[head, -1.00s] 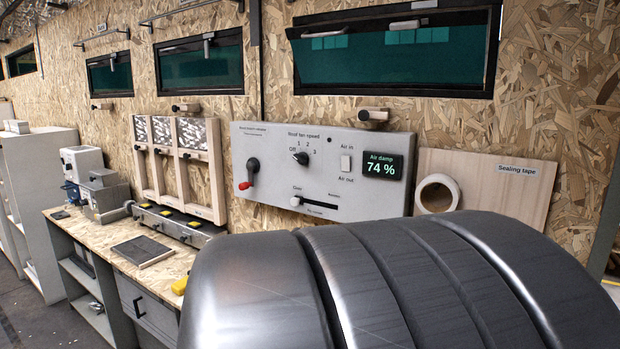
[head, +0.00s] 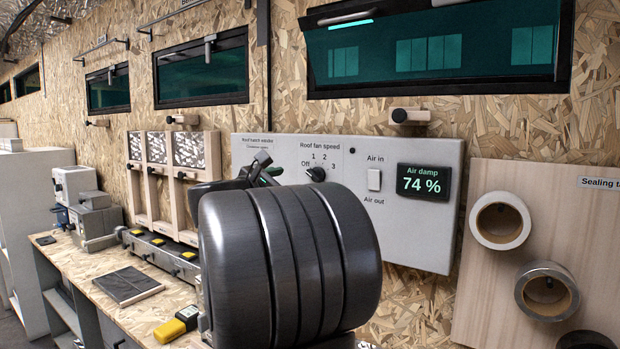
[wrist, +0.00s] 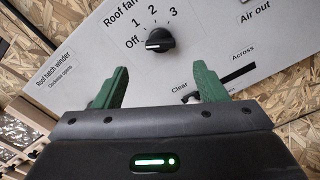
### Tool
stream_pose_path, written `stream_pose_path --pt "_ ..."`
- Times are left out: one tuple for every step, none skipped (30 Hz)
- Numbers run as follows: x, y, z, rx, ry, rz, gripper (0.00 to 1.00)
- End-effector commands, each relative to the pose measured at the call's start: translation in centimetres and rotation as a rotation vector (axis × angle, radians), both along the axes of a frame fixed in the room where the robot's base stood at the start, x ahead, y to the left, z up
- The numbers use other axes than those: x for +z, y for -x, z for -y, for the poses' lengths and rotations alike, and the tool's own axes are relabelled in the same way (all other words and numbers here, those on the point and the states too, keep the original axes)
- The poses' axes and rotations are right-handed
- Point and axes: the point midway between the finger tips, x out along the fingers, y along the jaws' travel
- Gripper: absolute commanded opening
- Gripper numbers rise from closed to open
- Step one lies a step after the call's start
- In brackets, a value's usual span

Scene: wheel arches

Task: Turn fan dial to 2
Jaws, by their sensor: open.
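The roof fan dial (head: 316,174) is a small black knob on the grey wall panel, with Off, 1, 2 and 3 printed around it. In the wrist view the dial (wrist: 160,40) shows a pale mark on its left side, towards Off. My gripper (wrist: 160,78) is open, its two green fingers apart and empty. The dial lies beyond the fingertips, between them in the picture, with no contact visible. In the head view my gripper (head: 264,172) is partly hidden behind my dark arm, just left of the dial.
The panel (head: 410,235) also carries an air switch (head: 374,180), a display reading 74 % (head: 423,182) and a slider slot (wrist: 240,72). A sealing tape board (head: 480,290) hangs at right. A workbench (head: 90,278) with a yellow tool (head: 170,330) stands at left.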

Motion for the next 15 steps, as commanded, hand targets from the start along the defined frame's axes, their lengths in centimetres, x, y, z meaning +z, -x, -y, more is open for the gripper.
stream_pose_path --pt "0.0 -1.0 0.8 -0.005 0.000 -0.002 0.65" --pt "0.0 -1.5 1.2 -0.005 0.000 -0.002 0.65" --pt "0.1 -2.3 1.7 -0.005 -0.001 -0.001 0.65" --pt "0.1 -2.8 2.0 -0.005 0.000 -0.002 0.65" --pt "0.0 -3.3 2.4 -0.005 0.000 -0.002 0.65" --pt "0.1 -4.0 2.9 -0.004 0.000 -0.001 0.65" --pt "0.1 -4.5 3.2 -0.005 -0.001 -0.001 0.65" --pt "0.0 -5.0 3.5 -0.003 0.000 -0.002 0.65" --pt "0.0 -5.5 3.8 -0.003 -0.001 -0.002 0.65" --pt "0.0 -5.9 4.1 -0.003 -0.001 -0.002 0.65" --pt "0.0 -6.3 4.4 -0.003 -0.001 -0.001 0.65" --pt "0.0 -6.7 4.6 -0.002 -0.001 -0.002 0.65" --pt "0.0 -7.0 4.8 -0.003 -0.001 -0.001 0.65" --pt "0.0 -7.3 5.0 -0.002 -0.001 0.000 0.65" --pt "0.0 -7.5 5.1 -0.002 -0.001 0.000 0.65"
